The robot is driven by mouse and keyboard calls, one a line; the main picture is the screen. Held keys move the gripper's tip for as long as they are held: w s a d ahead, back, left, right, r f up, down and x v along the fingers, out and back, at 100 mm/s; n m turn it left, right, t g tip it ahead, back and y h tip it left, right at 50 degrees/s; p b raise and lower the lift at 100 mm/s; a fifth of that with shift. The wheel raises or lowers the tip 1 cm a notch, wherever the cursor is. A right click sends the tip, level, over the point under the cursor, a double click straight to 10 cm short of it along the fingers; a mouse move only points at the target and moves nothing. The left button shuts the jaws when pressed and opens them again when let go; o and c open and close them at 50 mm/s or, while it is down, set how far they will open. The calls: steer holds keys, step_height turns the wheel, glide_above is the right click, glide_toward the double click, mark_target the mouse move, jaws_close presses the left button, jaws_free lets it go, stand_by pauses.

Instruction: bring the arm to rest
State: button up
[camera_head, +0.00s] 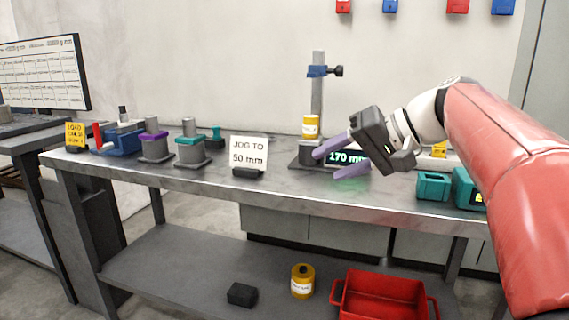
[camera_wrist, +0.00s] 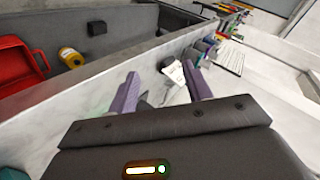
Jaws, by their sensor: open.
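My gripper (camera_head: 343,160) is at the end of my red and white arm, above the right half of the grey workbench (camera_head: 200,183). Its two purple fingers are apart and nothing is between them. They point left along the bench in the head view. In the wrist view my gripper (camera_wrist: 160,92) also shows open, with the bench top beyond its fingers. A stand with a blue clamp (camera_head: 318,71) holds a yellow cylinder (camera_head: 311,126) just behind the fingers. A display reading 170 mm (camera_head: 347,157) is partly hidden by my gripper.
A sign reading "JOG TO 50 mm" (camera_head: 249,151) stands mid-bench. Grey fixtures with purple (camera_head: 155,142) and teal (camera_head: 191,146) collars stand to the left. Teal blocks (camera_head: 433,186) are at right. The lower shelf holds a red bin (camera_head: 384,295), a yellow cylinder (camera_head: 302,281) and a black block (camera_head: 242,295).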

steer(key=s+d+f+h, duration=0.3)
steer(key=s+f+h, duration=0.2)
steer(key=s+f, duration=0.5)
steer(key=s+d+f+h, duration=0.3)
steer(key=s+f+h, duration=0.2)
steer(key=s+f, duration=0.6)
step_height(320, 180, down, 4)
steer(key=shift+s+f+m+t, duration=0.15)
steer(key=shift+s+m+t, duration=0.05)
steer(key=shift+m+t, duration=0.1)
